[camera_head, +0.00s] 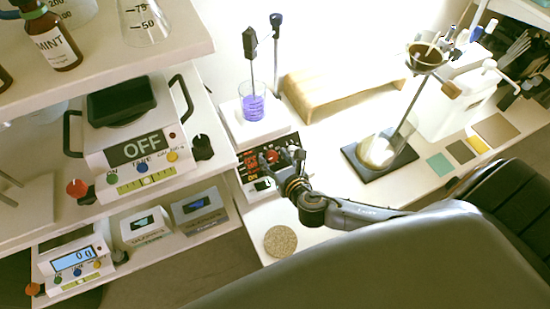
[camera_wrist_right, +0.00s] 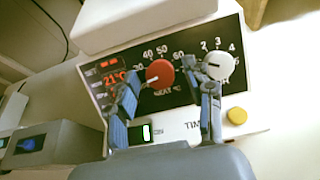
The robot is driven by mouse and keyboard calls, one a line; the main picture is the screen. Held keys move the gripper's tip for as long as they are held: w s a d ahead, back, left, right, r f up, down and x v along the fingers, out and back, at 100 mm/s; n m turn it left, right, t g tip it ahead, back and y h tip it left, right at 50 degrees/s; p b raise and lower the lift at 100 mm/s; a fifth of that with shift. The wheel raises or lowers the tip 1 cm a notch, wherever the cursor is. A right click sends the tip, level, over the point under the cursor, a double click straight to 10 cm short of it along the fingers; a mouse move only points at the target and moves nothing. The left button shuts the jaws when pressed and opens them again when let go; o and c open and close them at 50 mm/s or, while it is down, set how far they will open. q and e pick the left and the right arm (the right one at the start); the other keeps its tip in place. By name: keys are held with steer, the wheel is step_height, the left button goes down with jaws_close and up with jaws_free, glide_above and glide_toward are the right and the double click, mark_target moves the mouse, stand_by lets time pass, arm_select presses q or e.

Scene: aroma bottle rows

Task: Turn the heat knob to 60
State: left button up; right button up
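The red heat knob (camera_wrist_right: 160,73) is on the black front panel (camera_wrist_right: 108,93) of the stirring hotplate, with a white pointer mark toward its lower left. Dial numbers 30 to 60 curve above it, and the red display reads about 21 °C. The red knob also shows in the head view (camera_head: 272,156). My right gripper (camera_wrist_right: 164,76) is open, with one finger on each side of the red knob. A gap shows beside each fingertip; whether either touches is unclear. The right finger is close to the white timer knob (camera_wrist_right: 217,66). The right gripper also shows in the head view (camera_head: 281,163). My left gripper is not in view.
A beaker of purple liquid (camera_head: 252,107) stands on the hotplate top (camera_head: 272,127), with a probe above it. A yellow button (camera_wrist_right: 237,116) and a lit switch (camera_wrist_right: 146,132) are below the knobs.

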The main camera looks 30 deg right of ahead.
jaws_close()
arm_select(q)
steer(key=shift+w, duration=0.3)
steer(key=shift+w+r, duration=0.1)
